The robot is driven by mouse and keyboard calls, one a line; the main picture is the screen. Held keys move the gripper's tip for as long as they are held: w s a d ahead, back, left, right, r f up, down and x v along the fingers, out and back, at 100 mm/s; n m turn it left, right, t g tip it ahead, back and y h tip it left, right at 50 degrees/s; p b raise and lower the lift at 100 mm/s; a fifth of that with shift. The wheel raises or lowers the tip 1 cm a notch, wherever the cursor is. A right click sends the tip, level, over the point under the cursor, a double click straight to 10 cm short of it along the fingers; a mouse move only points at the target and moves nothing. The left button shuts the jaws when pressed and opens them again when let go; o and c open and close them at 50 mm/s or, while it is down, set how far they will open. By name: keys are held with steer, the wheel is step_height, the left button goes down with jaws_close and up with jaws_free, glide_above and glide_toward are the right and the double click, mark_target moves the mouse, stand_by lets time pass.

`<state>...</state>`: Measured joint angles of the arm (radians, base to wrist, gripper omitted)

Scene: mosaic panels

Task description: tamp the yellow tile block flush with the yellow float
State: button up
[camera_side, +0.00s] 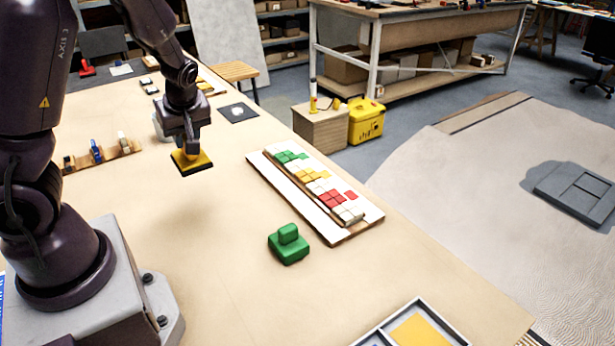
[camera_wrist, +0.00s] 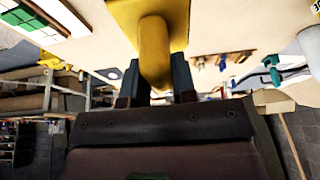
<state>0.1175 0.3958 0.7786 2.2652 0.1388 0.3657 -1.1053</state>
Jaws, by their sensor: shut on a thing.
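My gripper (camera_side: 188,143) is shut on the handle of the yellow float (camera_side: 192,161) and holds it above the table at the left. In the wrist view the yellow float (camera_wrist: 152,40) sits between the fingers of my gripper (camera_wrist: 156,80). The mosaic panel (camera_side: 333,232) lies right of the middle of the table, apart from the float. The yellow tile block (camera_side: 312,173) is on it, between green tiles (camera_side: 289,156) and red tiles (camera_side: 333,198). I cannot tell how high the yellow tiles stand.
A green float (camera_side: 289,245) stands on the table left of the panel's near end. A tray with a yellow sheet (camera_side: 417,331) is at the front edge. A wooden rack (camera_side: 103,155) with small tools is at the left. The table between float and panel is clear.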

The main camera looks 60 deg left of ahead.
steer(key=shift+s+a+f, duration=0.15)
steer(key=shift+f, duration=0.1)
steer(key=w+d+f+m+t, duration=0.1)
steer(key=w+m, duration=0.1)
steer(key=w, duration=0.5)
steer(key=w+d+f+m, duration=0.1)
steer(key=w+f+m, duration=0.1)
steer(key=w, duration=0.5)
steer(key=r+m+t+h, duration=0.1)
steer(key=r+m+t, duration=0.1)
steer(key=m, duration=0.3)
glide_above(308, 175)
steer(key=shift+a+f, duration=0.15)
steer(key=shift+f, duration=3.05)
steer(key=shift+f, duration=0.95)
steer(key=shift+r, duration=0.1)
step_height(308, 175, up, 7)
